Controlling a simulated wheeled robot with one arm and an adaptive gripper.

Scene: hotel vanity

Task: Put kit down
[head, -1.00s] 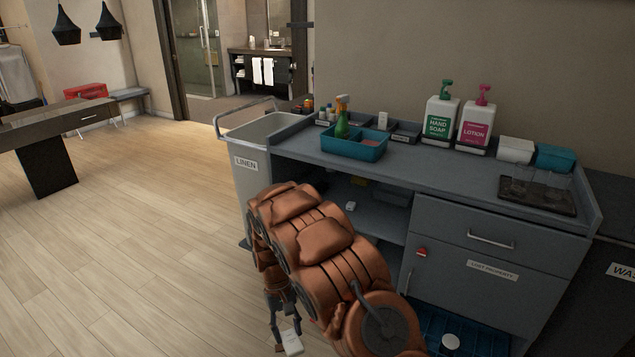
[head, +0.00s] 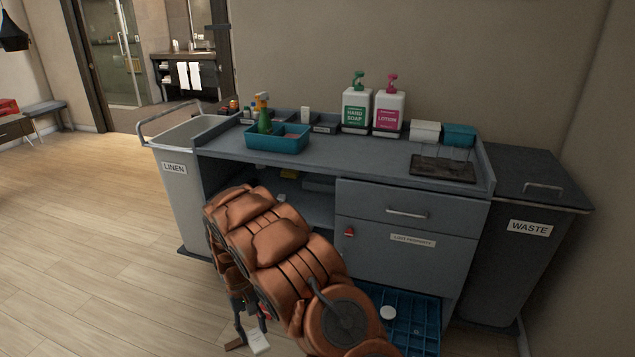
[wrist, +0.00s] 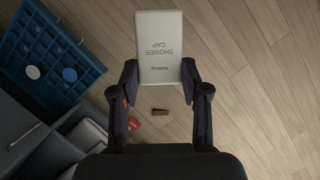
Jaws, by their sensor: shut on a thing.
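The kit, a small white box printed "SHOWER CAP" (wrist: 160,40), is held between the two fingers of my gripper (wrist: 159,80) in the wrist view. My gripper is shut on it, with wood floor below. In the head view the white box (head: 258,342) shows low at the bottom, left of the cart, and my gripper (head: 247,328) is partly hidden by my arm.
A grey cart (head: 330,160) carries a teal caddy (head: 277,142), soap and lotion bottles, and a tray (head: 443,168). A linen bin (head: 174,190) and waste bin (head: 520,250) flank it. A blue compartment tray (wrist: 45,50) sits low. A small brown piece (wrist: 160,112) lies below.

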